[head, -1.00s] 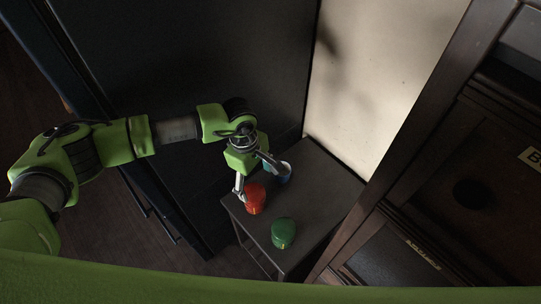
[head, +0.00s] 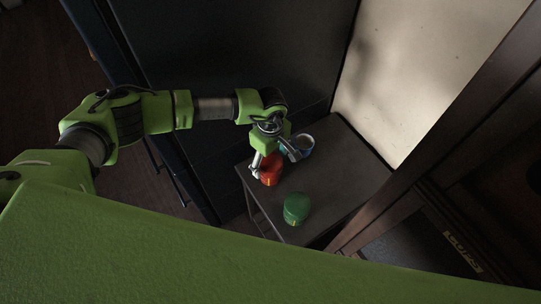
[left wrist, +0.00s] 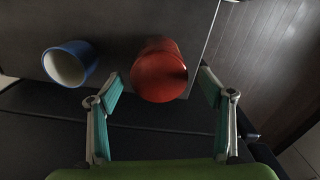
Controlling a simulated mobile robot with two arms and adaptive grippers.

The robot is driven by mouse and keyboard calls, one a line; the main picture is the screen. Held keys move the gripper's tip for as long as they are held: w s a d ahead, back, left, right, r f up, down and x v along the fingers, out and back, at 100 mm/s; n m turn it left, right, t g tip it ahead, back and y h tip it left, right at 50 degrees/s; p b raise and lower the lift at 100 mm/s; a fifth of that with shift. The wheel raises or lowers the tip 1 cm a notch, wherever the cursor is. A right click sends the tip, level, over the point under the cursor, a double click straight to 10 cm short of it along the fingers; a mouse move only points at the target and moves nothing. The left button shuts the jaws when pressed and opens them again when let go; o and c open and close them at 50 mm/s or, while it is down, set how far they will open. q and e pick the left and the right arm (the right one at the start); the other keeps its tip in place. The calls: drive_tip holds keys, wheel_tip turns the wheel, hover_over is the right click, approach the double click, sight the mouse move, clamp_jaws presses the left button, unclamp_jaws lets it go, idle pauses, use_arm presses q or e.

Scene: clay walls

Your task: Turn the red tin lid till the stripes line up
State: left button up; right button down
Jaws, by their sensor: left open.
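The red tin (head: 270,177) stands on a small dark table, partly hidden by my left gripper in the head view. In the left wrist view the red tin (left wrist: 160,76) shows from above, between the two spread fingers and a little beyond their tips. My left gripper (head: 277,164) is open and empty over the tin. Its teal-padded fingers (left wrist: 160,84) also show in the left wrist view, with a gap on each side of the tin. I cannot make out how the stripes on lid and body stand. My right gripper is not in view.
A green tin (head: 297,208) stands near the red one, towards the table's front. A blue cup (head: 305,148) with a pale inside stands behind, close to the right finger. The small table (head: 345,180) is bare on its right. A dark cabinet and pale wall stand behind.

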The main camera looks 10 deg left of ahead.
use_arm(q)
drive_tip(key=shift+w+d+f, duration=0.1)
drive_tip(key=shift+f, duration=0.55)
drive_tip(key=c, duration=1.2)
drive_tip(key=shift+r+b, duration=0.15)
drive_tip(key=shift+b, duration=0.15)
